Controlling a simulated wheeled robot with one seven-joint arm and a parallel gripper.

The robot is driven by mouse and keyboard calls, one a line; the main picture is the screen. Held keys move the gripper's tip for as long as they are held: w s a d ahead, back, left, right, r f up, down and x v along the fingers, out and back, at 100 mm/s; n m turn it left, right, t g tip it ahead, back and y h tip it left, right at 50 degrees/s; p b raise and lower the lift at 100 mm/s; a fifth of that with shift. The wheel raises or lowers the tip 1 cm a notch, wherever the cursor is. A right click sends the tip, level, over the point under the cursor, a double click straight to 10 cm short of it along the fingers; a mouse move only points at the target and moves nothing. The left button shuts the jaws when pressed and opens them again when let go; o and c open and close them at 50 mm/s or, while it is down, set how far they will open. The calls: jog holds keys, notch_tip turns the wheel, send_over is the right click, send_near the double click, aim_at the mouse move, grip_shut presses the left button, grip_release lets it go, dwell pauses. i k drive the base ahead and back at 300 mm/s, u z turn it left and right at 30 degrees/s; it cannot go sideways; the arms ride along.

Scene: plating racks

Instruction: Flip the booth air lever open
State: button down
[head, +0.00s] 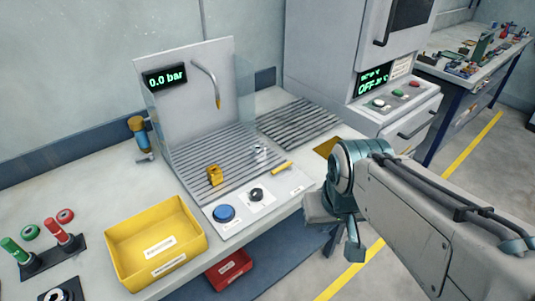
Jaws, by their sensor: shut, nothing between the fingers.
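The booth (190,95) is a grey open-fronted station with a slatted floor and a back panel. Its display (165,78) reads 0.0 bar. A yellow lever (283,168) lies along the booth's front strip, right of a black knob (256,194) and a blue button (224,213); it looks like the air lever, but its label is too small to read. My gripper (354,250) hangs below my wrist, right of the bench's front edge and apart from the lever. It is shut and empty, and partly hidden by my arm.
A yellow bin (155,240) stands on the bench at front left, beside red and green handled tools (40,245). Inside the booth are a small yellow part (214,175) and a metal part (261,152). An oven-like cabinet (350,60) stands behind at right.

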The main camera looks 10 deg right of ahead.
aim_at(289, 166)
jog(key=z, duration=0.05)
jog(key=k, duration=1.2)
jog(key=z, duration=0.65)
jog(key=i, duration=1.25)
jog(key=u, duration=0.35)
jog(key=i, duration=0.95)
jog(key=u, duration=0.9)
